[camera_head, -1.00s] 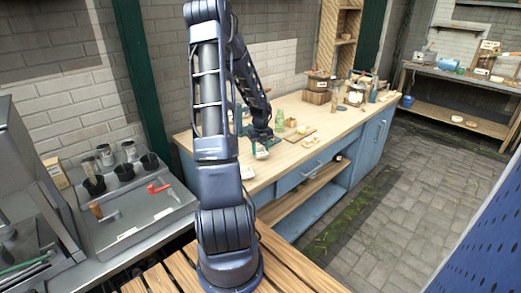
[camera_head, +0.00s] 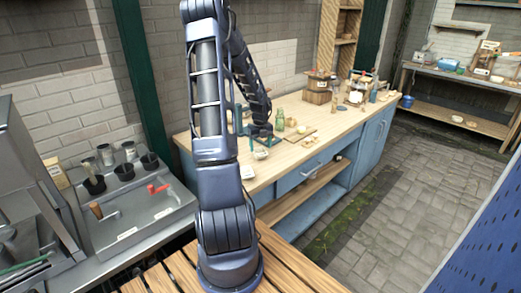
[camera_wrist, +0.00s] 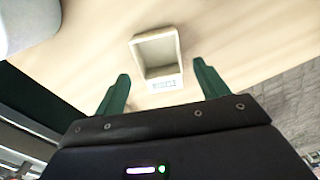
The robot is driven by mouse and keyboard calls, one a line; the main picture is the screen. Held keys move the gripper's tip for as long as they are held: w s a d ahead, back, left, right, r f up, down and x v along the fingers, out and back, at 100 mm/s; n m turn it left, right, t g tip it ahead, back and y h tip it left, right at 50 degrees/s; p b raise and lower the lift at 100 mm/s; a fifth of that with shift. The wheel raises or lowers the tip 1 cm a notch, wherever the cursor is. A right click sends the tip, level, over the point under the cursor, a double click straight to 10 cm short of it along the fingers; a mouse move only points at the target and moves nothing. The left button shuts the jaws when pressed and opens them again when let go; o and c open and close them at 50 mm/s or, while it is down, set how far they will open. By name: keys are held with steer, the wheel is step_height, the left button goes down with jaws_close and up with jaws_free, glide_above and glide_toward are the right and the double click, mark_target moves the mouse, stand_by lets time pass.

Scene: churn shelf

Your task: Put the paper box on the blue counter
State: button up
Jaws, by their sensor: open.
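A small cream paper box (camera_wrist: 157,50) with an open top and a printed label sits on the pale wooden top of the blue counter (camera_head: 215,144). In the head view, a small white shape, likely this box (camera_head: 260,155), lies just below my gripper (camera_head: 261,140). In the wrist view my gripper (camera_wrist: 161,68) has its two green fingers spread wide. The box lies ahead of them, centred between the tips, with visible gaps on both sides. The fingers do not touch it. The inside of the box looks empty.
Another small pale item (camera_head: 247,172) lies near the counter's front edge. A green jar (camera_head: 279,119) stands right of my gripper. Several items and a wooden crate (camera_head: 318,92) stand farther right. A metal sink unit (camera_head: 145,215) is at left.

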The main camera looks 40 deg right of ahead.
step_height(320, 180, up, 10)
steer(key=w+a+r+n+t, duration=0.1)
steer(key=a+r+n, duration=0.45)
steer(key=a, duration=0.35)
steer(key=w+a+r+n+t, duration=0.1)
steer(key=a+r+n, duration=0.3)
steer(key=a+n, duration=0.4)
steer(key=a+r+n, duration=0.5)
steer(key=a+n, duration=0.1)
steer(key=a, duration=0.4)
steer(key=s+a+r+n+t, duration=0.1)
steer(key=s+a+r+n, duration=0.1)
steer(key=s+a+n, duration=0.5)
steer(key=s+a+r+n+t, duration=0.1)
steer(key=s+a+r+n, duration=0.1)
steer(key=s+a+n, duration=0.5)
steer(key=a+n, duration=0.6)
steer(key=shift+r+n+t, duration=0.25)
steer(key=shift+n+t, duration=0.05)
steer(key=shift+n, duration=0.05)
